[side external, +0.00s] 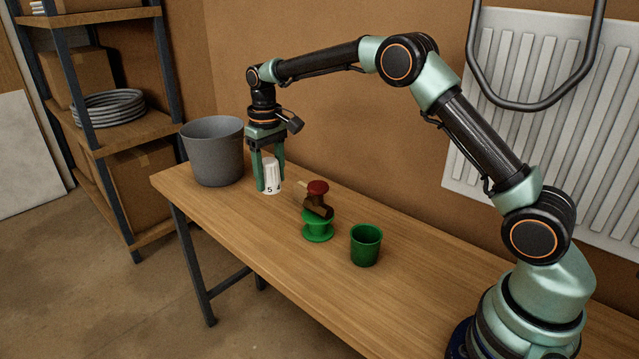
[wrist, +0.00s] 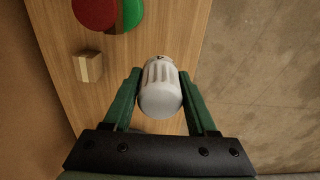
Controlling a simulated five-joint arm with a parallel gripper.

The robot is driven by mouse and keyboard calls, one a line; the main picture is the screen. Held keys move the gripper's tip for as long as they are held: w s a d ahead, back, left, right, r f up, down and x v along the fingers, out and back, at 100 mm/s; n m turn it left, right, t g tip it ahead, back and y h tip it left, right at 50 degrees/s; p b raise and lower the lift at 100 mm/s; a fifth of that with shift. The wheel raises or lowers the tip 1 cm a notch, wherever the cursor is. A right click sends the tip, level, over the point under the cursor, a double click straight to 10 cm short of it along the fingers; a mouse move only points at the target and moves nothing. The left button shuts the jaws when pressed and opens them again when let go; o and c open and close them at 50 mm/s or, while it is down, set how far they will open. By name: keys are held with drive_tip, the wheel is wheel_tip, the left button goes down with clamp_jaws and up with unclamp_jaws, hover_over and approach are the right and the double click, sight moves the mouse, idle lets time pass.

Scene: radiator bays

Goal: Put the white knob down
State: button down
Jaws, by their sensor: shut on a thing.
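The white knob (side external: 271,177) is ribbed and has a dark number 5 near its lower end. My gripper (side external: 272,186) points straight down and is shut on the knob, with one green finger on each side. The knob is over the far left part of the wooden bench (side external: 225,215); I cannot tell whether its lower end touches the top. In the wrist view the knob (wrist: 160,92) sits between the two fingers, and its rounded end faces the camera.
A grey bucket (side external: 214,155) stands close left of my gripper. To the right are a brown valve with a red cap (side external: 318,187) on a green stand (side external: 317,229) and a green cup (side external: 366,247). A small wooden block (wrist: 88,67) lies near the valve. The bench's front edge is close.

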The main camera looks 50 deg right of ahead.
wheel_tip(320, 180, down, 13)
idle(0.5)
drive_tip(key=shift+f, duration=0.15)
drive_tip(key=shift+c, duration=1)
unclamp_jaws()
